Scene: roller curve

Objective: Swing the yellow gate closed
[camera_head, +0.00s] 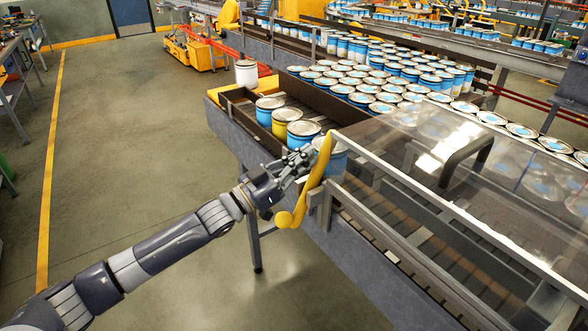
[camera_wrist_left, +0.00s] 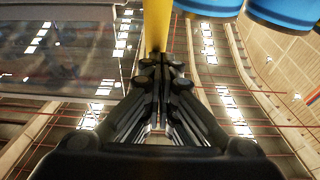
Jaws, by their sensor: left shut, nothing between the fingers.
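The yellow gate (camera_head: 314,184) is a slim curved bar with a rounded knob at its lower end, at the near edge of the conveyor. It stands steeply across the picture, beside the clear cover. My left gripper (camera_head: 303,163) is shut and empty, with its fingers close to the left side of the gate. In the left wrist view the gate (camera_wrist_left: 157,24) rises just beyond the shut fingertips (camera_wrist_left: 160,62). I cannot tell whether they touch it. My right gripper is not in view.
Blue cans and one yellow can (camera_head: 286,120) stand in the lane behind the gate; one blue can (camera_head: 331,158) is right by it. A clear cover (camera_head: 430,150) with a dark handle (camera_head: 467,152) lies to the right. Open floor (camera_head: 130,160) is at left.

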